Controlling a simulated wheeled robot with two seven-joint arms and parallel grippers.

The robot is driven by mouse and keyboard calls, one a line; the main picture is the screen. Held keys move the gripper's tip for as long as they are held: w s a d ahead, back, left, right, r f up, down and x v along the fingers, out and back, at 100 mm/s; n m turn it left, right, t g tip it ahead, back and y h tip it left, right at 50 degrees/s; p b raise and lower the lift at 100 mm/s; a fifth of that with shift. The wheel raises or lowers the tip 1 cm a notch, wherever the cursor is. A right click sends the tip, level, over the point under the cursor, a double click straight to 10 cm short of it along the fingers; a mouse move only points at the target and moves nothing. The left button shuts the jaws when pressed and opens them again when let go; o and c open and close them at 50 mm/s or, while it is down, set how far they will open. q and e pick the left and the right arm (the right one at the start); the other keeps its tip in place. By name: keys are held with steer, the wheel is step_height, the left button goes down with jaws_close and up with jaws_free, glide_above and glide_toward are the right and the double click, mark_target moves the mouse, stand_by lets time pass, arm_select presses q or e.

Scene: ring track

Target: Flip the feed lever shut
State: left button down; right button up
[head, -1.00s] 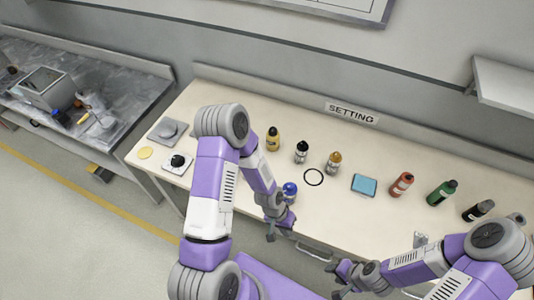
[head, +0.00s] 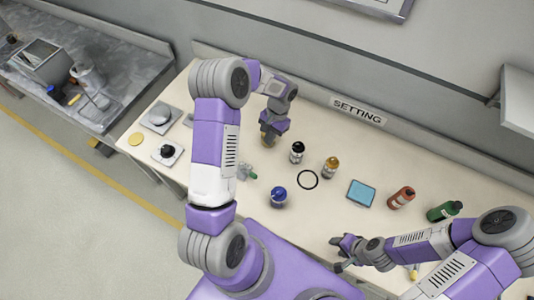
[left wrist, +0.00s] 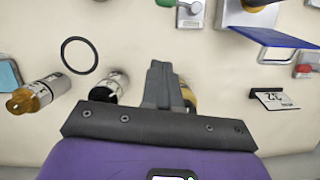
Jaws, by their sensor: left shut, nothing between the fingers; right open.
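I cannot clearly pick out the feed lever; in the head view my left arm covers part of the bench's left side. In the left wrist view a red piece (left wrist: 304,70) shows at the right edge, beside a dark blue plate (left wrist: 272,38) above a white frame; I cannot tell whether either belongs to the lever. My left gripper (head: 269,141) is shut and empty, over the back of the bench at the yellow bottle (left wrist: 188,94); its closed fingers also show in the left wrist view (left wrist: 160,72). My right gripper (head: 341,254) is open at the bench's front edge.
A black-knobbed plate (head: 167,152) and a domed grey plate (head: 160,116) sit at the bench's left end. A black-capped bottle (head: 297,152), amber bottle (head: 330,167), black ring (head: 308,179), blue-topped item (head: 278,196) and blue pad (head: 361,193) stand or lie right of my left gripper.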

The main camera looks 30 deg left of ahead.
mark_target(249, 173)
arm_select(q)
steer(key=shift+s, duration=0.35)
arm_select(e)
steer(key=shift+s+r, duration=0.1)
steer(key=shift+s, duration=0.25)
arm_select(q)
steer(key=x, duration=0.9)
steer(key=shift+f, duration=0.2)
arm_select(e)
steer(key=shift+w+r, duration=0.1)
steer(key=shift+r, duration=0.1)
arm_select(q)
steer(key=s, duration=0.1)
steer(key=s+f+p, duration=0.1)
steer(key=s, duration=0.1)
steer(key=shift+a, duration=0.1)
arm_select(e)
steer(key=shift+r, duration=0.4)
arm_select(q)
steer(key=shift+s+f, duration=0.15)
steer(key=shift+s, duration=0.35)
steer(key=shift+s+a, duration=0.1)
arm_select(e)
steer(key=shift+d, duration=0.1)
